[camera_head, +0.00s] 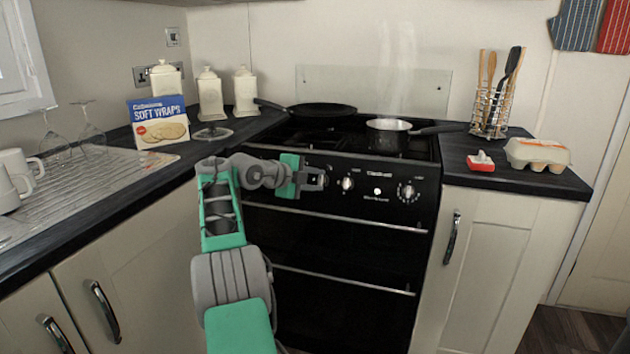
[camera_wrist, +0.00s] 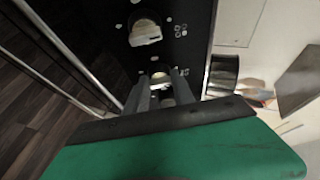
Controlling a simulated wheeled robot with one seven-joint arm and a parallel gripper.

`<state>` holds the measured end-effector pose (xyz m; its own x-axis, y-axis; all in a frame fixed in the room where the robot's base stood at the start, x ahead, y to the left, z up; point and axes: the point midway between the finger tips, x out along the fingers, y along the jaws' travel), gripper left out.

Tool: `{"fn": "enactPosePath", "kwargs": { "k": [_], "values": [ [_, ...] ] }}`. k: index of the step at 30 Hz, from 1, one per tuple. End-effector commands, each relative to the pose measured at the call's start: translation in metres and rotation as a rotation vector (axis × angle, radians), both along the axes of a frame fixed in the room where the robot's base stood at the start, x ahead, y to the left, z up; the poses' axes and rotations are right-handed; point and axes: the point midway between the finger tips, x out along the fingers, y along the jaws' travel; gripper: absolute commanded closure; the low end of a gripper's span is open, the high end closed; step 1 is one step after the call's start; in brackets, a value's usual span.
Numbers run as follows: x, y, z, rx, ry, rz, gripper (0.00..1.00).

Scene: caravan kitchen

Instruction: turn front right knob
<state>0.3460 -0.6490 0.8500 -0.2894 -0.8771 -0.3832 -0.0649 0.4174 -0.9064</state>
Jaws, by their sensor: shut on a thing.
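The black stove's control panel (camera_head: 378,180) has a row of silver knobs. One knob (camera_head: 347,183) shows just right of my gripper, and another (camera_head: 407,191) is near the panel's right end. My gripper (camera_head: 325,180) is at the panel, with its fingers shut on a control knob. In the wrist view, that gripped knob (camera_wrist: 160,76) is partly hidden between my fingers (camera_wrist: 162,92). A neighbouring knob (camera_wrist: 145,32) is in full view above it there. The gripper and arm hide part of the panel's left side in the head view.
A black pan (camera_head: 320,109) and a small pot (camera_head: 388,130) stand on the hob. Oven handles (camera_head: 340,219) run below the panel. An egg carton (camera_head: 538,153) and utensil rack (camera_head: 490,112) are on the right counter. The space before the oven's right side is clear.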

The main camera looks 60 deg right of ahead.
Motion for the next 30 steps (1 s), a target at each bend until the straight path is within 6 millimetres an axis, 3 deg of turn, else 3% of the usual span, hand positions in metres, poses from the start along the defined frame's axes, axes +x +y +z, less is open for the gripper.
{"fn": "enactPosePath", "kwargs": {
  "k": [1,2,9,19,30],
  "values": [
    [-0.001,0.0,-0.001,0.002,0.002,-0.003,1.0],
    [-0.001,0.0,-0.001,0.002,0.002,-0.003,0.68],
    [0.0,0.0,-0.001,0.0,0.001,0.0,0.49],
    [0.004,0.008,0.004,0.0,0.001,0.004,0.49],
    [0.022,0.065,0.029,0.001,0.001,0.002,0.49]
  ]
}}
